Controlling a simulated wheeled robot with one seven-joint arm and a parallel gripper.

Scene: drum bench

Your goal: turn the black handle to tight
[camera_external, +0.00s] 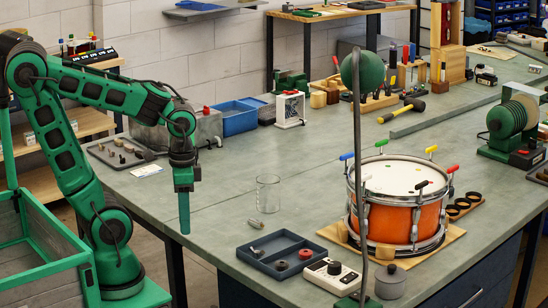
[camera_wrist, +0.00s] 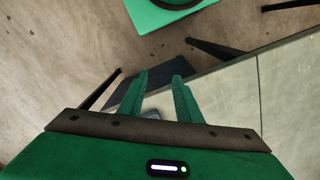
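The orange drum (camera_external: 388,215) stands on a wooden board on the bench, with coloured handles around its rim. The black handle (camera_external: 422,185) is on the rim's near right side; its tightness cannot be told. My gripper (camera_external: 184,228) points down near the bench's left edge, well left of the drum. In the wrist view my gripper (camera_wrist: 157,77) shows two green fingers apart with nothing between them. The drum and the black handle are not in the wrist view.
A blue handle (camera_external: 347,156), green handle (camera_external: 381,143), yellow handle (camera_external: 431,150) and red handle (camera_external: 453,168) share the rim. A dark post (camera_external: 357,130) with a green ball stands before the drum. A glass (camera_external: 268,192) and tray (camera_external: 265,263) lie between.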

